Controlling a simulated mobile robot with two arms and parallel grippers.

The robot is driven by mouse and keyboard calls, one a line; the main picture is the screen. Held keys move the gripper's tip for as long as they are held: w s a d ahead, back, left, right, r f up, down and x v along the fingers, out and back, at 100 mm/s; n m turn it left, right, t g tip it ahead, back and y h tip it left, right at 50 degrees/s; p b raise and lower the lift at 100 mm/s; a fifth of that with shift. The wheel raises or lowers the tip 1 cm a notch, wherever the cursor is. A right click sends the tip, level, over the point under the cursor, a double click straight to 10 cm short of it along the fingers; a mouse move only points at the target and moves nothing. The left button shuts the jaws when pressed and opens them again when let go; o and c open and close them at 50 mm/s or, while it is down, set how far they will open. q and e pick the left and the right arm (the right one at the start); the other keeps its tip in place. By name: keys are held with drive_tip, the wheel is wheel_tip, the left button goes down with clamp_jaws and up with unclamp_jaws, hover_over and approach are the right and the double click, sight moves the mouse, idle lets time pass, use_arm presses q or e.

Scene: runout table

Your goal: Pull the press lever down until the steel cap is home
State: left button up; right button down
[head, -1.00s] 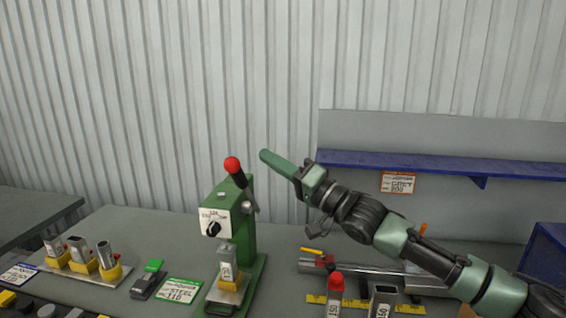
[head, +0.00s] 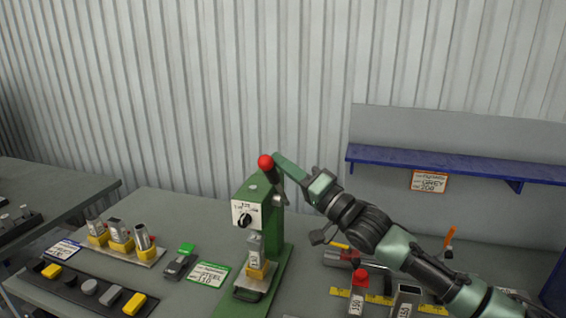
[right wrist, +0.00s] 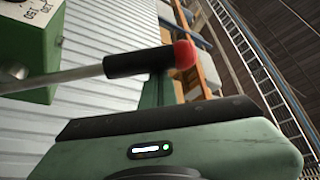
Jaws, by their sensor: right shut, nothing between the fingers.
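The green press (head: 268,215) stands on the table. Its lever has a red ball knob (head: 265,162) and a black grip (head: 271,175), and it points up. The knob and grip also show close up in the right wrist view (right wrist: 184,54), with the steel rod. Under the press head, a grey tube (head: 256,248) stands upright in a yellow holder (head: 258,271). I cannot make out the steel cap apart from the tube. My right gripper (head: 280,159) is shut and empty, its tip just right of the knob; I cannot tell whether they touch. My left gripper is not in view.
Left of the press are a plate with several tubes in yellow holders (head: 135,257), a dark strip of small parts (head: 88,290) and a green "STEEL" card (head: 208,274). A blue shelf (head: 440,162) is behind.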

drive_tip(key=shift+s+f, duration=0.1)
drive_tip(key=s+a+f+n+g+y+b, duration=0.1)
drive_tip(key=s+f+n+g+y+b, duration=0.2)
drive_tip(key=f+n+b, duration=0.5)
drive_tip(key=s+a+f+n+g+y+b, duration=0.1)
drive_tip(key=s+f+n+g+y+b, duration=0.2)
drive_tip(key=s+f+n+b, duration=0.3)
drive_tip(key=shift+a+f+n+g+y+b, duration=0.4)
drive_tip(key=shift+f+n+g+b, duration=0.55)
drive_tip(key=shift+f+b, duration=2.15)
drive_tip(key=shift+f, duration=0.25)
wheel_tip(320, 180, up, 5)
drive_tip(key=d+p, duration=0.1)
drive_tip(key=p, duration=0.3)
drive_tip(key=b+v, duration=0.2)
drive_tip(key=v, duration=0.8)
drive_tip(key=shift+s+r+b, duration=0.25)
drive_tip(key=shift+s+b, duration=0.05)
drive_tip(key=shift+b, duration=0.1)
